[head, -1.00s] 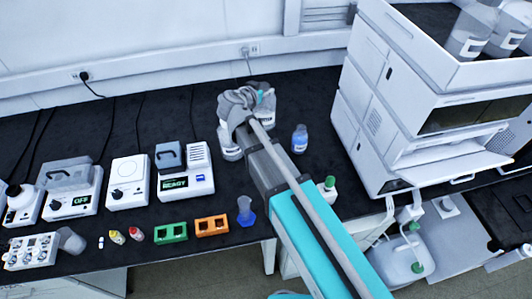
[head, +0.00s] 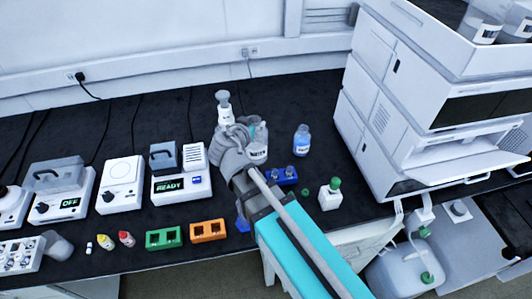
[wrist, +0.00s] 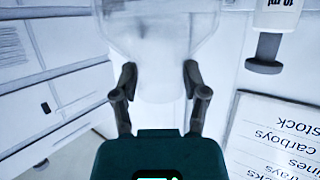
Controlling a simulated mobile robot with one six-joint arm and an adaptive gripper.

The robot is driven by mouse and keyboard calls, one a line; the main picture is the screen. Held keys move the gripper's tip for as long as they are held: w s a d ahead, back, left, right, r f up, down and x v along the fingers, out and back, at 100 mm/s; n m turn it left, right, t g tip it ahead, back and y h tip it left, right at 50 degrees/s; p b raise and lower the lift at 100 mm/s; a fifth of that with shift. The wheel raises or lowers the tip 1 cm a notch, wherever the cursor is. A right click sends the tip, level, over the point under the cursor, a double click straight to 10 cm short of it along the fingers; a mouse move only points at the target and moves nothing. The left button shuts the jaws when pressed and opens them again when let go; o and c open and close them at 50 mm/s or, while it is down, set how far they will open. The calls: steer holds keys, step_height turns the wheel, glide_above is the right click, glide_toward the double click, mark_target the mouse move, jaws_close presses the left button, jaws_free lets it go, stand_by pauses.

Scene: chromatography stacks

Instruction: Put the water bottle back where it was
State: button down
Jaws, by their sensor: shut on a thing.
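My gripper (head: 236,137) is over the middle of the black bench, with its fingers partly hidden by my arm in the head view. The water bottle (head: 258,146), clear with a white label, shows at the gripper's right side. In the wrist view my gripper's fingers are shut on a clear bottle (wrist: 160,45), which I take to be the water bottle. Its base is partly hidden by my arm in the head view, so I cannot tell whether it touches the bench.
A grey-topped bottle (head: 224,108) stands close behind my gripper. A blue-tinted bottle (head: 302,140) and a blue vial rack (head: 281,176) are to the right, with a green-capped bottle (head: 329,195) nearer the front. The white instrument stack (head: 385,110) bounds the right side.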

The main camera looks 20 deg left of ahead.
steer(key=s+f+b+x, duration=0.1)
steer(key=f+b+x, duration=0.2)
steer(key=b+x, duration=0.6)
steer(key=x, duration=0.6)
steer(key=shift+a+f, duration=0.35)
steer(key=shift+a, duration=0.05)
steer(key=shift+w, duration=0.1)
steer(key=shift+w+f+b, duration=0.2)
steer(key=shift+f+b, duration=0.8)
steer(key=shift+b, duration=0.05)
steer(key=shift+w+f+b, duration=0.2)
steer(key=shift+f+b, duration=0.8)
steer(key=shift+f, duration=0.1)
